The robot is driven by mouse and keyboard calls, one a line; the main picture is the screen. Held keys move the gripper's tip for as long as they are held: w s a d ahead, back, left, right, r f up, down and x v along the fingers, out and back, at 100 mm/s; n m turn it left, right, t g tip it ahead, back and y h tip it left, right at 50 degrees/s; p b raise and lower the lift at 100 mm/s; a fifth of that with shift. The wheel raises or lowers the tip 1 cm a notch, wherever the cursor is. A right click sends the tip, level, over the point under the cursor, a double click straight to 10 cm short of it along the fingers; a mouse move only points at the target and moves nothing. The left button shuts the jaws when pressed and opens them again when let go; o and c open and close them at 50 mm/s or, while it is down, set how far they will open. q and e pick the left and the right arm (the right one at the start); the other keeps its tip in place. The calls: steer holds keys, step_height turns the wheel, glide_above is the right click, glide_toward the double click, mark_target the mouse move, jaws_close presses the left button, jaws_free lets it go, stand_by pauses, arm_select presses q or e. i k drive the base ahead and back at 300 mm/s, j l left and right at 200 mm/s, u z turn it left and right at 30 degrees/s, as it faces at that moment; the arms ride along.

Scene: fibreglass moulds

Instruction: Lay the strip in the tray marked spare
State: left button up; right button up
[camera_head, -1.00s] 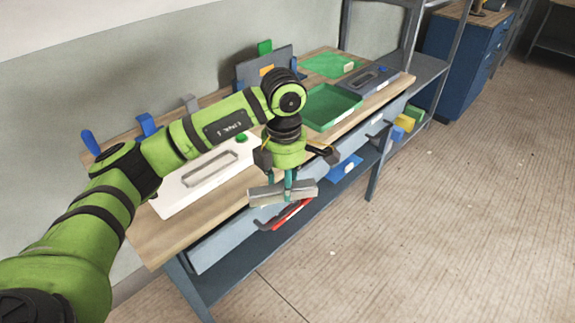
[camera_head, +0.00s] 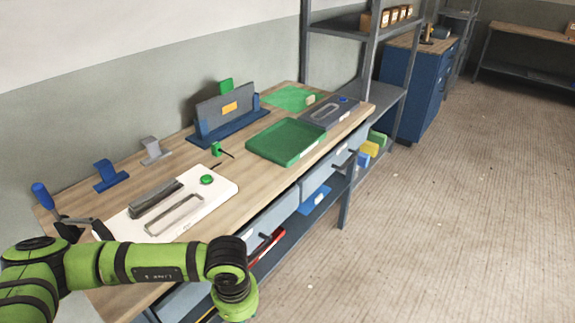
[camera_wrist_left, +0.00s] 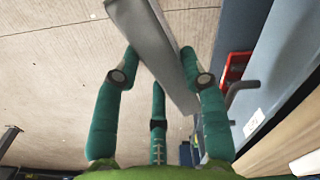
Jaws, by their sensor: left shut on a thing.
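My left gripper (camera_wrist_left: 160,62) is shut on a long grey strip (camera_wrist_left: 148,35) in the left wrist view. The fingers grip its sides, and the strip is held above the floor beside the bench front. In the head view my left arm crosses the lower left; its gripper and the strip are below the picture. A green tray (camera_head: 287,141) lies empty on the bench, right of its middle. I cannot read which tray is marked spare. My right gripper is in neither view.
A white mould (camera_head: 212,202) with a slot and a dark grey bar (camera_head: 154,198) lies on the near bench (camera_head: 262,177). A blue rack (camera_head: 229,121) stands behind. A grey tray (camera_head: 345,112) lies at the far end. Drawer handles stick out in front.

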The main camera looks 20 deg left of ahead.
mark_target(278, 138)
steer(key=i+l, duration=0.4)
steer(key=i, duration=0.15)
steer(key=i+l, duration=0.4)
steer(key=i, duration=0.15)
steer(key=i+l+u, duration=0.3)
steer(key=i+l, duration=0.7)
